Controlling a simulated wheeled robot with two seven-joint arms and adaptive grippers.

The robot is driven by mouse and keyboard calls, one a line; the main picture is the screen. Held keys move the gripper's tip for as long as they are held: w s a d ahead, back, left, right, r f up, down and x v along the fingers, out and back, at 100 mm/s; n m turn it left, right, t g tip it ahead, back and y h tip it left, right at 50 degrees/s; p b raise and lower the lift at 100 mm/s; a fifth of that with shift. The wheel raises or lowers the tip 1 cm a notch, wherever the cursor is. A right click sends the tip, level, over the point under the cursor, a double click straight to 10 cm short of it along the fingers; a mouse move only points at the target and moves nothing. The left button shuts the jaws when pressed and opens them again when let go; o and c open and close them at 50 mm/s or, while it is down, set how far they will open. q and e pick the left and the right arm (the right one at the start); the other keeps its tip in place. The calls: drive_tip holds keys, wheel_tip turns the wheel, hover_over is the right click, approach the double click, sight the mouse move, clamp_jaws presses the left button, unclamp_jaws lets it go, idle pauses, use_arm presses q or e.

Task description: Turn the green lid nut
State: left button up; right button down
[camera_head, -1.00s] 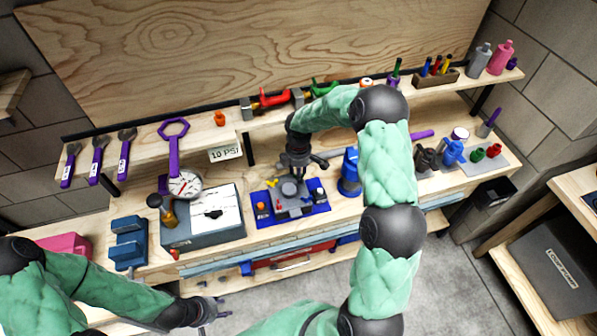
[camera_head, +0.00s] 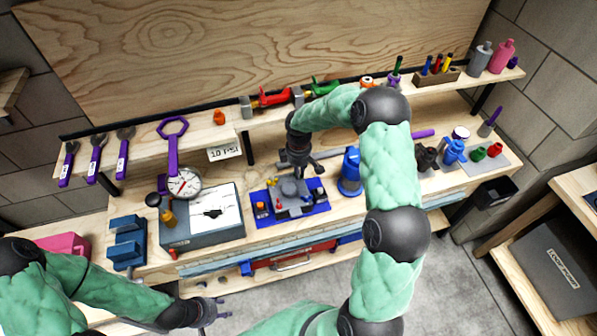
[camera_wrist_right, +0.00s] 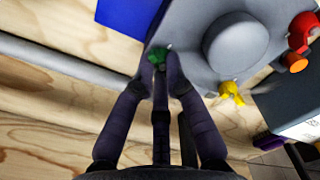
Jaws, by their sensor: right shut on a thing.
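The green lid nut (camera_wrist_right: 157,54) sits at the edge of a grey housing with a round raised lid (camera_wrist_right: 236,45) in the right wrist view. My right gripper (camera_wrist_right: 161,68) is shut on the green nut, with its fingertips partly covering it. In the head view my right gripper (camera_head: 299,168) points down over the grey housing (camera_head: 290,190) on a blue mat (camera_head: 322,207), and the nut is hidden there. A yellow nut (camera_wrist_right: 231,92) is on the near side of the lid. My left gripper (camera_head: 218,308) is open and empty, low at the left, in front of the bench.
A grey-blue box (camera_head: 205,236) with a gauge (camera_head: 184,184) stands left of the mat. Red and orange knobs (camera_wrist_right: 298,60) are beside the lid. Wrenches and tools line the shelf behind.

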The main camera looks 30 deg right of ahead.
drive_tip(key=m+b, duration=0.1)
drive_tip(key=m, duration=0.5)
drive_tip(key=m+b, duration=0.1)
drive_tip(key=m, duration=0.4)
drive_tip(key=shift+s+b, duration=0.15)
drive_tip(key=shift+b, duration=0.2)
drive_tip(key=shift+m, duration=0.5)
drive_tip(key=c, duration=1.3)
unclamp_jaws()
drive_tip(key=shift+r, duration=0.15)
wheel_tip(320, 180, up, 12)
drive_tip(key=shift+f, duration=0.1)
